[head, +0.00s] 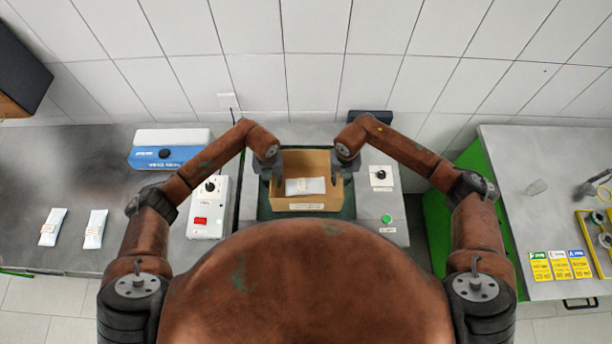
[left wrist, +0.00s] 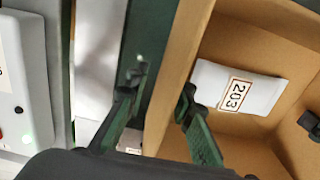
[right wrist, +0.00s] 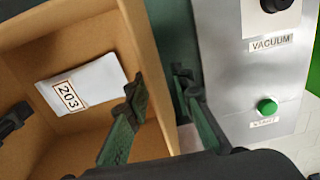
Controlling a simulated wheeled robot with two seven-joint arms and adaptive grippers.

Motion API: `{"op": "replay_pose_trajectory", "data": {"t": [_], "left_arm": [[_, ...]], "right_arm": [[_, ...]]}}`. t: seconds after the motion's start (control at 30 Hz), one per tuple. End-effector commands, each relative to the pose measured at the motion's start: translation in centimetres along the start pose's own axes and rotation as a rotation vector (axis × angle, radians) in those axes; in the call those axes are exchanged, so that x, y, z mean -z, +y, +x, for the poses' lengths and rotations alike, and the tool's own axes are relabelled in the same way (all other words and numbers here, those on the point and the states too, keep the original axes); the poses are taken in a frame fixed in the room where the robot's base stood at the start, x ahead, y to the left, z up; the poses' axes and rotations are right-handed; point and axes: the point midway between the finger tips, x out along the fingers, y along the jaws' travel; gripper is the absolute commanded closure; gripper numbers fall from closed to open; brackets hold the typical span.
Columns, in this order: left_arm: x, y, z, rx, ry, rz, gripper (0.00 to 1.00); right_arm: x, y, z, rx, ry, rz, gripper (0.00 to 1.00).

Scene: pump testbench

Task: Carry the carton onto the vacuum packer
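The open brown carton (head: 307,207) stands over the dark green bed of the vacuum packer (head: 361,232); I cannot tell whether it touches the bed. A white pouch (head: 306,186) labelled 203 lies inside, also seen in the left wrist view (left wrist: 240,88) and right wrist view (right wrist: 82,84). My left gripper (head: 272,172) straddles the carton's left wall, one finger inside and one outside, with a gap beside the wall. My right gripper (head: 345,168) straddles the right wall the same way, its fingers apart.
A grey box with a red switch (head: 202,221) stands close left of the packer. A blue-and-white box (head: 165,158) and two white pouches (head: 53,226) (head: 96,228) are further left. The packer's green button (head: 387,219) is at right. A separate bench (head: 520,215) holds coloured cards (head: 558,265).

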Motion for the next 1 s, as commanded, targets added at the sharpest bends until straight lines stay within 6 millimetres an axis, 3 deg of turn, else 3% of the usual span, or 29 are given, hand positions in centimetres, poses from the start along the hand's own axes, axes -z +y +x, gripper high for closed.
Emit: {"op": "replay_pose_trajectory", "data": {"t": [0.27,0.7,1.0], "left_arm": [[-0.1,-0.1,-0.8,0.002,-0.002,0.001,0.78],[0.1,0.0,-9.2,0.0,-0.005,0.001,0.78],[0.2,0.0,-12.1,0.0,-0.003,0.0,0.78]], "right_arm": [[0.0,0.1,0.0,-0.001,0.0,0.0,0.78],[0.0,0.1,0.0,-0.002,0.0,0.0,0.78],[0.0,0.1,-0.2,-0.002,-0.001,0.0,0.78]]}}
